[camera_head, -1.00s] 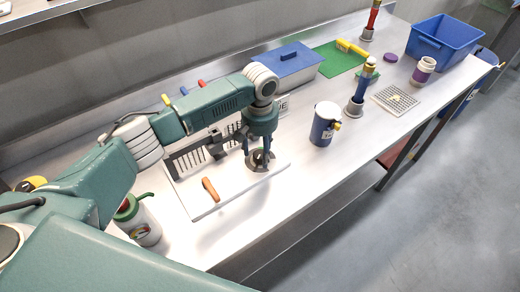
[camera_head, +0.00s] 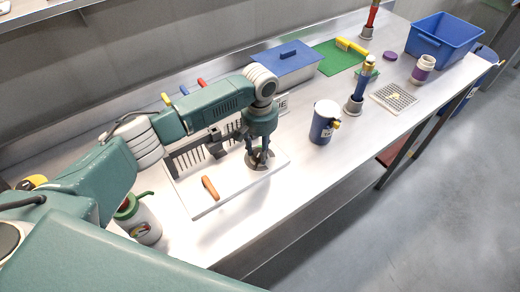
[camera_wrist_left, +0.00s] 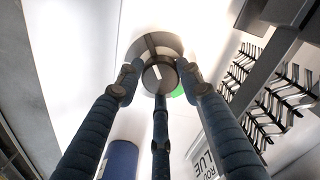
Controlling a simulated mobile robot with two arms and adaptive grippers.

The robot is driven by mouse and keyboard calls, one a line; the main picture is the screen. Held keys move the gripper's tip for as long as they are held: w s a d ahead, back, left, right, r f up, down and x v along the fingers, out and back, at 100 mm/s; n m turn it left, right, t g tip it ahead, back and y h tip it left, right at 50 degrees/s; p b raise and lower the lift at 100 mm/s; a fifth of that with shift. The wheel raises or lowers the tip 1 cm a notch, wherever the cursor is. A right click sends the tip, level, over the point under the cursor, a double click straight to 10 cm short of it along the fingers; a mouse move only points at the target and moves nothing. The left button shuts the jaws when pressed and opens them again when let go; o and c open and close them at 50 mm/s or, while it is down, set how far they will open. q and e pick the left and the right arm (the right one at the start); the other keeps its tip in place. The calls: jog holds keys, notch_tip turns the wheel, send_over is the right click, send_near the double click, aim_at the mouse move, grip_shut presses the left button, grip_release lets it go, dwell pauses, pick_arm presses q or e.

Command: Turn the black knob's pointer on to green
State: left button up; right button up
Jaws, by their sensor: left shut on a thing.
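The black knob (camera_wrist_left: 158,77) sits on a round grey dial (camera_wrist_left: 150,44) on a white panel. In the left wrist view a pale pointer line shows on the knob's top, and a green patch (camera_wrist_left: 178,91) shows at the knob's lower right. I cannot tell for sure which end of the line points. In the head view the dial (camera_head: 252,165) is partly hidden by my left gripper (camera_head: 259,160), which points down over it. The gripper's fingers are shut around the knob. My right gripper is not in view.
The white panel (camera_head: 225,192) also bears an orange handle (camera_head: 210,187) and a dark slotted rack (camera_head: 190,160). A blue lidded box (camera_head: 287,66) stands behind.

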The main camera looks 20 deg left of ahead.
pick_arm(q)
jog(key=shift+s+f+m, duration=0.1)
jog(key=shift+s+m, duration=0.15)
jog(key=shift+m, duration=0.05)
